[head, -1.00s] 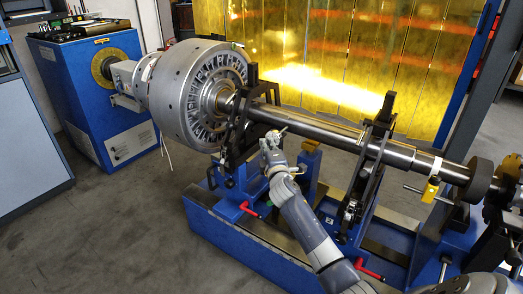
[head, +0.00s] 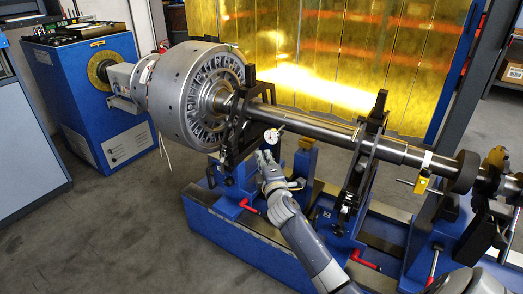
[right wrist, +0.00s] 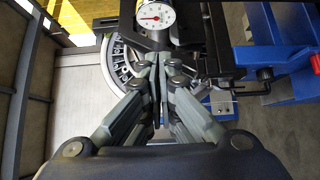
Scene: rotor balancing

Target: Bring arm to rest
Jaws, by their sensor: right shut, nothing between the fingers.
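My right gripper (head: 264,157) is shut and empty in front of the rotor stand, just below and left of a small round dial gauge (head: 271,136). In the right wrist view its fingers (right wrist: 160,62) are together, with the white gauge face (right wrist: 155,17) ahead of them. I cannot tell the exact gap between fingertips and gauge. My right arm (head: 300,235) reaches up from the bottom of the head view. My left gripper does not show.
The rotor's bladed disc (head: 218,100) and long shaft (head: 325,130) rest on black supports over a blue machine bed (head: 230,240). Red-handled levers (head: 250,206) stick out at the front. A blue drive cabinet (head: 75,110) stands at left. Open grey floor (head: 110,240) lies front left.

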